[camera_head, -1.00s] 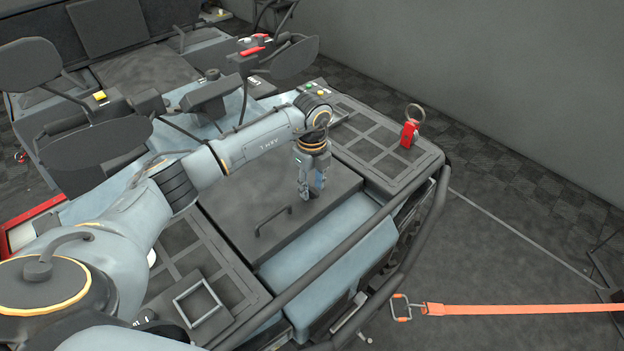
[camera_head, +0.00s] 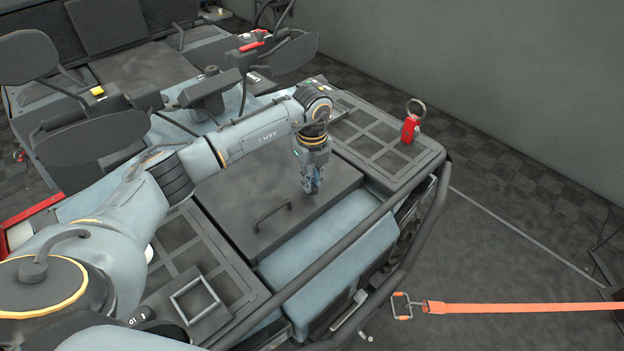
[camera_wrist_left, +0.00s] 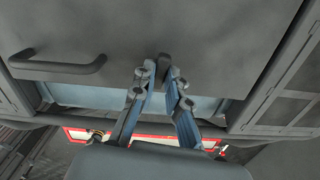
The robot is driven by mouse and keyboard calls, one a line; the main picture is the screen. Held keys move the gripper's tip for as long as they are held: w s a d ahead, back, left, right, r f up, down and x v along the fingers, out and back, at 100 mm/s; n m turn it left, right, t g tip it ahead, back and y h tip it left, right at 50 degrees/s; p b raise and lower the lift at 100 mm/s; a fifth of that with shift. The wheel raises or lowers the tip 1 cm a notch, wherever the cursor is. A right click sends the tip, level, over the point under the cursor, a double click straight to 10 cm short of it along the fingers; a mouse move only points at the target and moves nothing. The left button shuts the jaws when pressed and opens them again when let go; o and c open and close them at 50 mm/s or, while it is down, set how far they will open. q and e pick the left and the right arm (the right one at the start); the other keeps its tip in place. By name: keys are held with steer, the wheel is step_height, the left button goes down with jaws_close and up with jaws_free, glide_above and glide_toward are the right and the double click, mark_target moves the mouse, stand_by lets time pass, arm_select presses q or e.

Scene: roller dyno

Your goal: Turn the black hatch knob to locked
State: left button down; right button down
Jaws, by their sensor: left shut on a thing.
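The black hatch knob (camera_wrist_left: 163,62) shows in the wrist view as a small dark upright piece near the edge of the grey hatch (camera_head: 265,180). My left gripper (camera_head: 312,188) points down at the hatch's right part in the head view. In the wrist view its two blue fingers (camera_wrist_left: 162,72) stand on either side of the knob and are shut on it. In the head view the gripper hides the knob, and no lock marking is readable. My right gripper is not in view.
A black bar handle (camera_head: 272,214) stands on the hatch, left of the gripper. A red tag with a ring (camera_head: 410,128) sits on the grated panel at right. A dark tube rail (camera_head: 350,240) runs along the front. An orange strap (camera_head: 520,308) stretches at lower right.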

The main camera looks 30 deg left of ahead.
arm_select(q)
steer(key=m+b, duration=0.3)
steer(key=m, duration=0.1)
steer(key=shift+f, duration=0.2)
steer(key=m+b, duration=0.2)
steer(key=m, duration=0.2)
steer(key=shift+b, duration=0.4)
steer(key=m+b, duration=0.2)
steer(key=m, duration=0.2)
steer(key=shift+b, duration=0.3)
steer(key=shift+r+m+b, duration=0.2)
steer(key=shift+m+b, duration=0.55)
steer(key=shift+m, duration=1.05)
steer(key=c, duration=1.3)
jaws_free()
steer(key=shift+c, duration=0.2)
step_height(320, 180, up, 12)
